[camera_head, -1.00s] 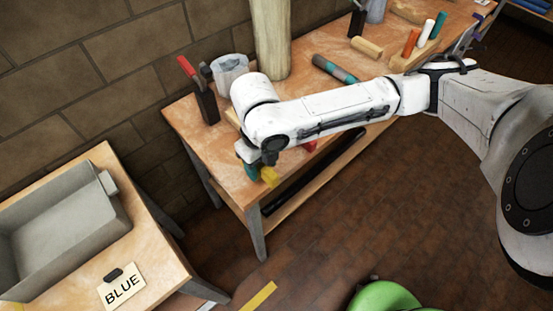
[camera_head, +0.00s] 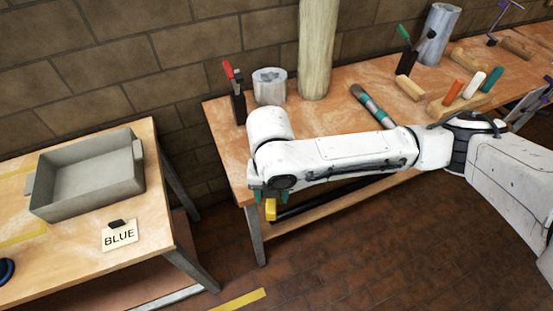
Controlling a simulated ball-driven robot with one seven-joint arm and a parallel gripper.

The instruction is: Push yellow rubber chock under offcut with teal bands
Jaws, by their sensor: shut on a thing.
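The yellow rubber chock (camera_head: 270,210) is at the front edge of the left end of the long wooden bench, below my arm's bent wrist. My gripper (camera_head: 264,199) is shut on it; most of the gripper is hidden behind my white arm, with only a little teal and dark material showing. The offcut with teal bands (camera_head: 369,102) is a dark grey round piece lying on the bench, behind my forearm and to the right of the chock. The chock is well apart from it. The offcut's near end lies close to my forearm in the picture.
A thick pale post (camera_head: 316,50) stands at the bench's back, beside a grey cylinder (camera_head: 269,86) and a dark holder with a red-handled tool (camera_head: 238,100). A wooden rack (camera_head: 440,108) with coloured pegs is right. A grey tray (camera_head: 90,175) and BLUE card (camera_head: 119,236) are on the left table.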

